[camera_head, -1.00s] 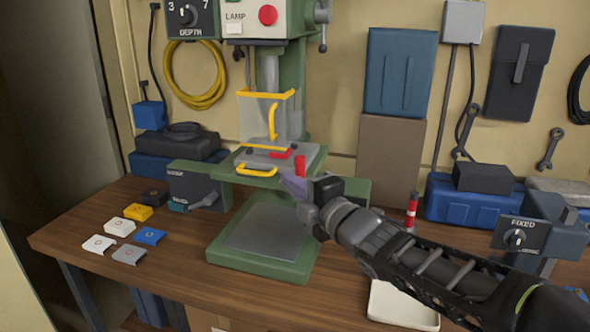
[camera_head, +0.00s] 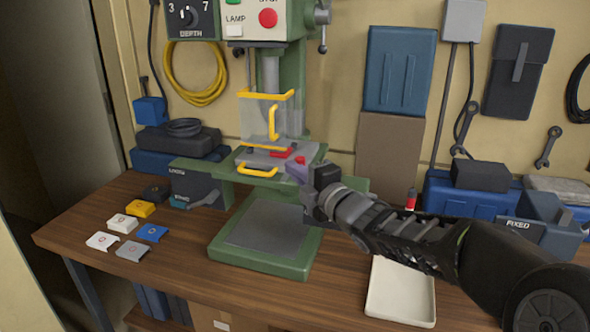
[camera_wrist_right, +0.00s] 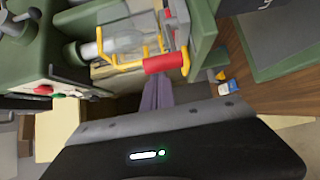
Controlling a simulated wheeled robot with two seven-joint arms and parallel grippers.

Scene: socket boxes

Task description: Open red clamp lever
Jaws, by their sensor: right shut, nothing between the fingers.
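The red clamp lever (camera_head: 281,153) is on the green drill press's raised table, beside the yellow-handled clear guard (camera_head: 265,118). Its red grip (camera_head: 300,160) is partly hidden by my right gripper (camera_head: 295,172). In the right wrist view the red grip (camera_wrist_right: 165,64) lies across the view, just beyond the fingertips of my right gripper (camera_wrist_right: 158,84). The fingers are shut with nothing between them, close to the grip; whether they touch it I cannot tell. My left gripper is not in view.
The press base (camera_head: 262,238) stands below my right gripper. A white tray (camera_head: 401,292) lies under my right arm. Several small coloured covers lie at the left of the bench, by a grey box (camera_head: 195,186). Bench between covers and press base is clear.

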